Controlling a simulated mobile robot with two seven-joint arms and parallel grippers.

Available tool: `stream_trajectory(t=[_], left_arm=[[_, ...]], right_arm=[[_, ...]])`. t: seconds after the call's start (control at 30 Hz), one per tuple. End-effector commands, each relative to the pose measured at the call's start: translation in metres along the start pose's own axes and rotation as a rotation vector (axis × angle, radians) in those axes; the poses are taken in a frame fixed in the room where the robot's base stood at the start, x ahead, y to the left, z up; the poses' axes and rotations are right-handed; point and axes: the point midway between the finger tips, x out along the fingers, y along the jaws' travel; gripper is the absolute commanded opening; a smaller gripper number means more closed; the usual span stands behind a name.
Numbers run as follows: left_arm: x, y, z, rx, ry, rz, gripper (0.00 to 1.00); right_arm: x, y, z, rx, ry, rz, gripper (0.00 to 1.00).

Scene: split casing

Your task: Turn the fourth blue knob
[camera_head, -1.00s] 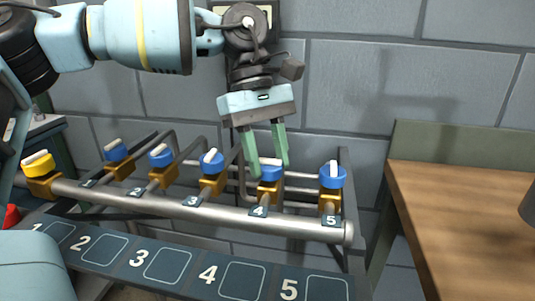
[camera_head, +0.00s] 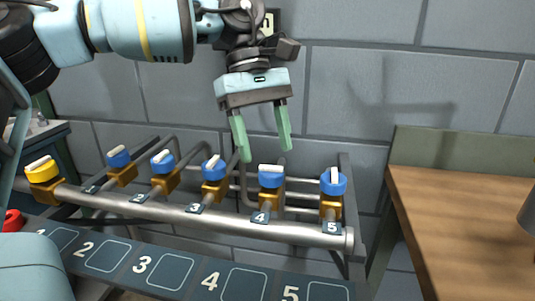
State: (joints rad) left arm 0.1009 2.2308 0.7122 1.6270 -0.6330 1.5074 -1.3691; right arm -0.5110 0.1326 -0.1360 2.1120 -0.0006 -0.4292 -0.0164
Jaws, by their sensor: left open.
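The fourth blue knob (camera_head: 271,178) sits on the brass valve above the "4" tag (camera_head: 260,218). Its white handle bar (camera_head: 271,168) lies crosswise, left to right in the picture. My left gripper (camera_head: 264,154) is open and empty, its green fingers pointing down, above and a little behind the fourth knob and apart from it. The fifth blue knob (camera_head: 333,183) has its white bar pointing away from me. The third blue knob (camera_head: 214,170) and the other blue knobs to its left have slanted bars. My right gripper is not in view.
A yellow knob (camera_head: 42,171) sits at the left end of the grey pipe (camera_head: 180,211). A numbered panel (camera_head: 130,255) runs along the front. A wooden table (camera_head: 460,220) stands at the right, and a block wall is behind.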

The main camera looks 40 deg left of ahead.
Motion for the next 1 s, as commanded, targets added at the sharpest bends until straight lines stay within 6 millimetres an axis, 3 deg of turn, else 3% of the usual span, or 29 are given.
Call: stream_trajectory(t=[0.1,0.3,1.0], left_arm=[[-0.020,0.000,0.001,0.001,0.001,0.003,0.59],[-0.038,0.000,0.001,0.001,0.000,0.000,0.59],[-0.040,0.000,0.000,0.001,0.000,-0.001,0.59]], right_arm=[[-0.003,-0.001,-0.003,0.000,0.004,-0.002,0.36],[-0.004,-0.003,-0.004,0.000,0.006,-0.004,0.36],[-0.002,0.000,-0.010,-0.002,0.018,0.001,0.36]])
